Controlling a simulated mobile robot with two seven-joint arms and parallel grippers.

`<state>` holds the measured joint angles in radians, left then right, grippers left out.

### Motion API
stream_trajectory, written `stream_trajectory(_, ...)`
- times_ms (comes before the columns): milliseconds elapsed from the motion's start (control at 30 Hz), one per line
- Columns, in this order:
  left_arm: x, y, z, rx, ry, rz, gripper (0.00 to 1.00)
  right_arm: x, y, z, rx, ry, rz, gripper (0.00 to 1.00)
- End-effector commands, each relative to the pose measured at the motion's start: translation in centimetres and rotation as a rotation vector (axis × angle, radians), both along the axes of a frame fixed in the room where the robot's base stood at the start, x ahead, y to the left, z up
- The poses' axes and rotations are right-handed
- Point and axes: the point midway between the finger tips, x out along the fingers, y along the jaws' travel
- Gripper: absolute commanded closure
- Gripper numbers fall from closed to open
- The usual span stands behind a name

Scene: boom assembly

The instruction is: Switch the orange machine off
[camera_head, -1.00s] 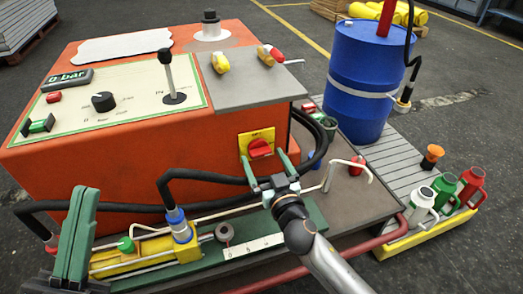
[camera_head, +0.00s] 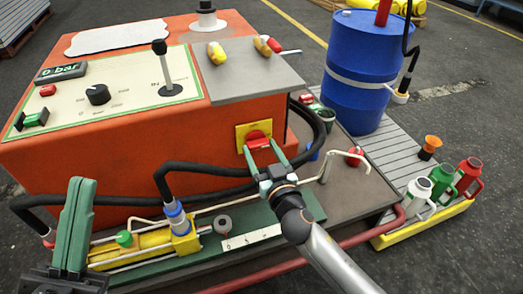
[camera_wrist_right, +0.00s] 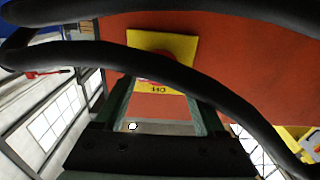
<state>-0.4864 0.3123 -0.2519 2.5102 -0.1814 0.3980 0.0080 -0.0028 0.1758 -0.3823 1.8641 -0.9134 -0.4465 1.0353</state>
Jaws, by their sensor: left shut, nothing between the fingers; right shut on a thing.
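The orange machine (camera_head: 60,160) fills the left and middle of the head view. On its front is a yellow plate (camera_head: 241,130) with a red rotary switch (camera_head: 258,136). My right gripper (camera_head: 264,151) reaches up to the switch, its green fingers shut on the red knob. In the right wrist view the yellow plate (camera_wrist_right: 185,46) shows beyond the fingers; a black hose crosses in front and hides most of the knob. The switch's exact angle cannot be told. My left gripper (camera_head: 75,230) is shut and empty at the lower left, apart from the machine.
Black hoses (camera_head: 205,170) run along the machine's front, close to my right gripper. A bent cream pipe (camera_head: 345,155) stands right of it. A blue drum (camera_head: 362,75) and several canisters (camera_head: 442,180) are further right. The yellow cylinder (camera_head: 140,247) lies at the front.

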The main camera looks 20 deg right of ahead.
Motion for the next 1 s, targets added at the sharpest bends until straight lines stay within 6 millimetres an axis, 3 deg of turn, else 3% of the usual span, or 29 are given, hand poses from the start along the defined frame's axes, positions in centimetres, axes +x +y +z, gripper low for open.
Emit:
stream_trajectory(167, 0.0, 0.0, 0.0, 0.000, 0.000, 0.000, 1.00, 0.0, 0.0, 0.0, 0.000, -0.001, 0.000, 0.83)
stream_trajectory(567, 0.0, 0.0, 0.3, -0.003, 0.001, 0.000, 1.00, 0.0, 0.0, 0.1, -0.093, -0.004, 0.001, 0.83)
stream_trajectory(1000, 0.0, 0.2, 1.5, -0.013, -0.001, -0.004, 1.00, 0.1, 0.0, 0.2, -0.468, -0.018, -0.001, 0.83)
